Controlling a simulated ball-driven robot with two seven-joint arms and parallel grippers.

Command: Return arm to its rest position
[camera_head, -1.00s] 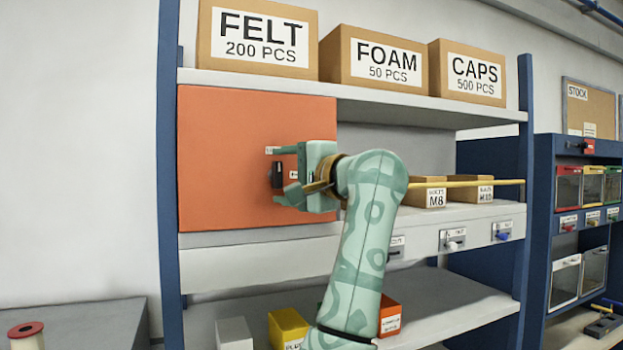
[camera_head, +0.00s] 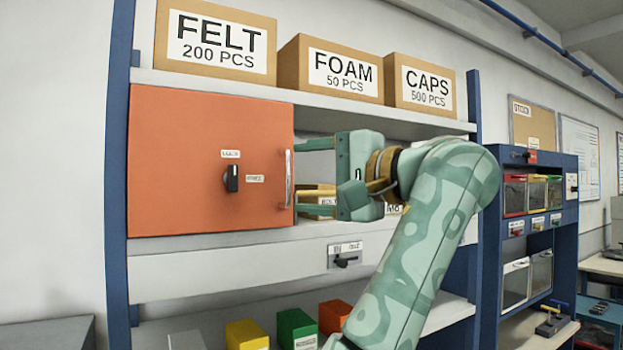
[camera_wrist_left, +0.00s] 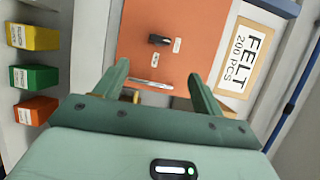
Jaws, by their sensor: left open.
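My left gripper (camera_head: 312,167) is open and empty, in front of the shelf and just right of an orange cabinet door (camera_head: 185,185). Its fingers point left toward the door's right edge. The door looks shut and carries a black knob (camera_head: 232,178) and a silver handle (camera_head: 288,178). In the left wrist view, the two open fingers (camera_wrist_left: 160,85) frame the handle (camera_wrist_left: 148,84), with the knob (camera_wrist_left: 159,40) beyond it. I cannot tell the exact gap between fingers and handle. My left arm partly hides the small boxes on the middle shelf. My right gripper is not in view.
Boxes marked FELT (camera_head: 216,44), FOAM (camera_head: 330,70) and CAPS (camera_head: 420,88) stand on the top shelf. Yellow (camera_head: 246,335), green (camera_head: 296,328) and orange (camera_head: 334,316) bins sit on the lower shelf. A blue bin rack (camera_head: 535,240) stands at the right.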

